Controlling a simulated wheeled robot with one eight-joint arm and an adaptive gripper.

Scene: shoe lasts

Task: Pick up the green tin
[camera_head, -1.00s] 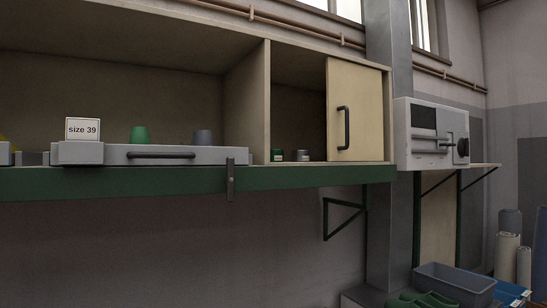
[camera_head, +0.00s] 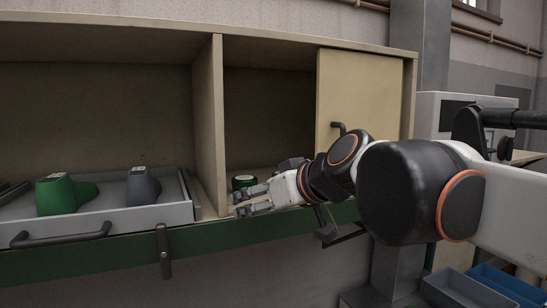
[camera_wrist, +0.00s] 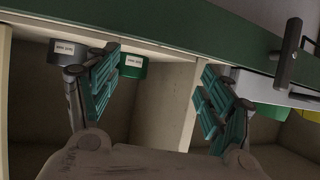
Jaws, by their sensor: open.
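The green tin (camera_head: 243,182) stands in the open cubby of the cabinet, just behind my gripper's fingers in the head view. In the wrist view the green tin (camera_wrist: 133,67) has a white label and appears between the fingers, close to the left one. My gripper (camera_head: 241,204) is open and empty, reaching toward the cubby from the right. In the wrist view my gripper (camera_wrist: 160,66) has its fingers spread wide. A grey tin (camera_wrist: 67,53) with a white label stands beside the green one, partly behind the left finger.
A cubby divider (camera_head: 209,125) stands left of the tins. Left of it, an open grey drawer (camera_head: 130,219) holds a green shoe last (camera_head: 62,194) and a grey one (camera_head: 143,186). A sliding door (camera_head: 365,100) covers the cubby's right part. Grey and blue bins are at lower right.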

